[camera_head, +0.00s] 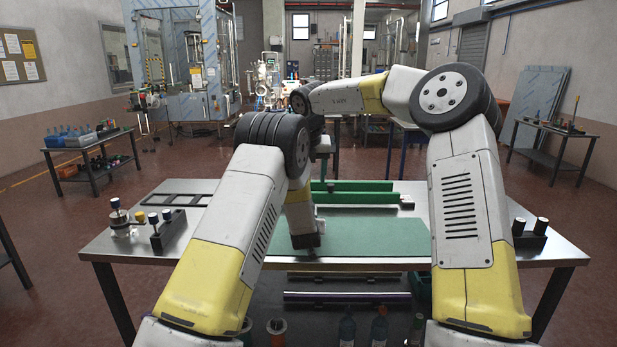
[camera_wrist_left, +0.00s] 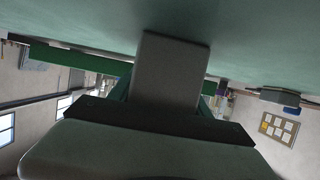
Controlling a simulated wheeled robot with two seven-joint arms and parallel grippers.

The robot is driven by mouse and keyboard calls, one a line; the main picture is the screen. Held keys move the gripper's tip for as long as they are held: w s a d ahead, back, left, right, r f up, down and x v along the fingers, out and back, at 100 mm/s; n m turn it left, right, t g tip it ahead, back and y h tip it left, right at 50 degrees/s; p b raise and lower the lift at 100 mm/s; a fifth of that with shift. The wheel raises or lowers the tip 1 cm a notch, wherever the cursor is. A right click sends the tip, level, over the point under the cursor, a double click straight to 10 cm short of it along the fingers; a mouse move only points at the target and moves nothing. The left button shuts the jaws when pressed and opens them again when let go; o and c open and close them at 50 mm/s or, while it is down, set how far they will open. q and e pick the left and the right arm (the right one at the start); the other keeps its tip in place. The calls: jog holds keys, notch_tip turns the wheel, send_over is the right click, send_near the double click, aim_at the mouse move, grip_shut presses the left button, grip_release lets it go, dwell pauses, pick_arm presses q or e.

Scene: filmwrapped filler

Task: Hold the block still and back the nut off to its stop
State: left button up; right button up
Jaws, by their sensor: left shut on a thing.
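My left gripper (camera_head: 305,243) points down at the green mat (camera_head: 378,237) near the middle of the table. In the left wrist view a grey slab-like shape (camera_wrist_left: 170,70) reaches toward the mat. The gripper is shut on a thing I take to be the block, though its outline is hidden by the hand. I cannot make out the nut. My right arm reaches across the back of the table. Its hand (camera_head: 323,147) hangs above the green rails, partly behind my left arm, and its fingers are too hidden to judge.
Green rails (camera_head: 358,198) lie behind the mat. A round-based fixture with a blue knob (camera_head: 119,222) and a dark block with two posts (camera_head: 167,230) stand at left. A dark holder with two cylinders (camera_head: 529,236) stands at right. A black frame (camera_head: 180,199) lies at back left.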

pick_arm(q)
jog(key=o, duration=1.8)
